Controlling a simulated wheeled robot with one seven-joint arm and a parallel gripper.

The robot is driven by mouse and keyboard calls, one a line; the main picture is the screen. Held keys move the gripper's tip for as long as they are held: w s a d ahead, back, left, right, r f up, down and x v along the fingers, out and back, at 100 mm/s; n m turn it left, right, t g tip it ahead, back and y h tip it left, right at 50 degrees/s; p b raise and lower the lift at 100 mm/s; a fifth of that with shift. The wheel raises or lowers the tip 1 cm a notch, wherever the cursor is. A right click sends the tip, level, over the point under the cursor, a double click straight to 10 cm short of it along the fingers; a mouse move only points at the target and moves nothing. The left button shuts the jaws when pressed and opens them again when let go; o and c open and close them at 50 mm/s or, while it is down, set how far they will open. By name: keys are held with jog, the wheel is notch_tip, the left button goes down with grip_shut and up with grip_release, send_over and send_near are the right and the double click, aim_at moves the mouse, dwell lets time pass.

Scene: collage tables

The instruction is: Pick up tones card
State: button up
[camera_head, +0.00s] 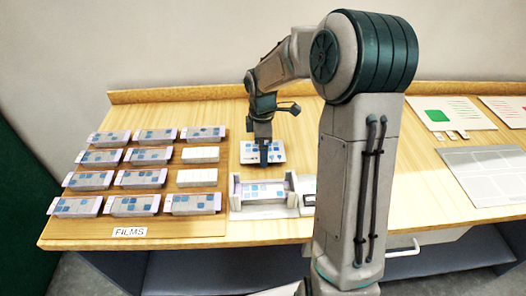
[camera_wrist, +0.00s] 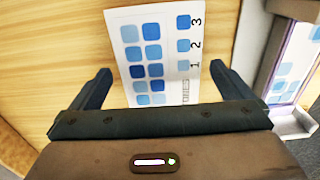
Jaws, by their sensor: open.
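A white card (camera_wrist: 163,25) with blue squares in several shades and the numbers 1, 2 and 3 lies on the wooden table in the wrist view. The card also shows in the head view (camera_head: 248,147), behind the grey holder. My gripper (camera_wrist: 160,70) is open, with one finger on each side of the card and nothing held. In the head view my gripper (camera_head: 264,160) hangs over the card and hides part of it.
A grey holder (camera_head: 236,201) with a blue-patterned card stands just in front. A board labelled FILMS (camera_head: 180,228) at the left carries several boxes. At the right lie a grey gridded panel (camera_head: 485,172) and white sheets (camera_head: 450,112). A wooden ledge (camera_head: 180,93) runs along the back.

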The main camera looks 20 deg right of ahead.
jog(key=c, duration=0.9)
jog(key=shift+o, duration=0.2)
jog(key=shift+r, duration=0.15)
